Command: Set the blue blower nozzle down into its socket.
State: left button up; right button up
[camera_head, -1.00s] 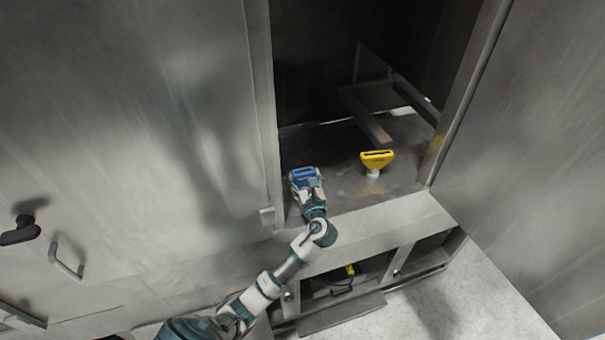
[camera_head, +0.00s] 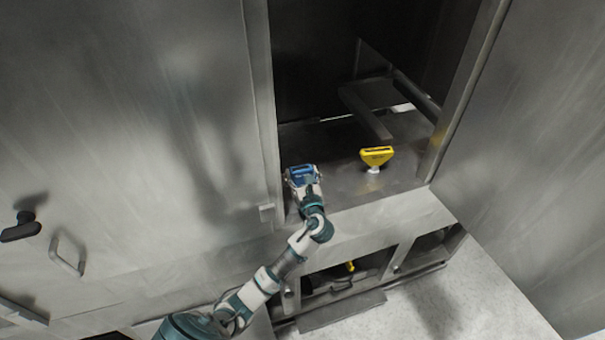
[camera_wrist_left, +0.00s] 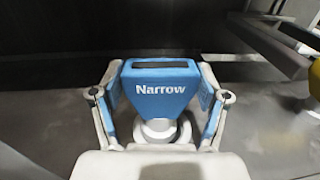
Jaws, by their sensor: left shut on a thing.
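The blue blower nozzle (camera_head: 302,171) is at the left end of the metal ledge inside the open bay. In the left wrist view the blue nozzle (camera_wrist_left: 160,86) is upright, with "Narrow" on its face and a dark slot on top. My left gripper (camera_head: 304,180) is shut on it, and its two fingers (camera_wrist_left: 160,105) press on both sides. A round pale collar (camera_wrist_left: 162,130) shows directly under the nozzle. Whether the nozzle is seated in it or just above it, I cannot tell. My right gripper is not in view.
A yellow nozzle (camera_head: 376,156) stands on a pale base to the right on the same ledge (camera_head: 345,190). A metal bar (camera_head: 366,114) lies behind. A door frame edge (camera_head: 262,120) is close on the left. A lower open compartment (camera_head: 345,275) is beneath.

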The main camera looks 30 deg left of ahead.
pick_arm(q)
jog(key=o, duration=1.8)
jog(key=shift+a, duration=0.15)
jog(key=shift+c, duration=0.2)
jog(key=v, duration=1.2)
jog(key=shift+f, duration=0.1)
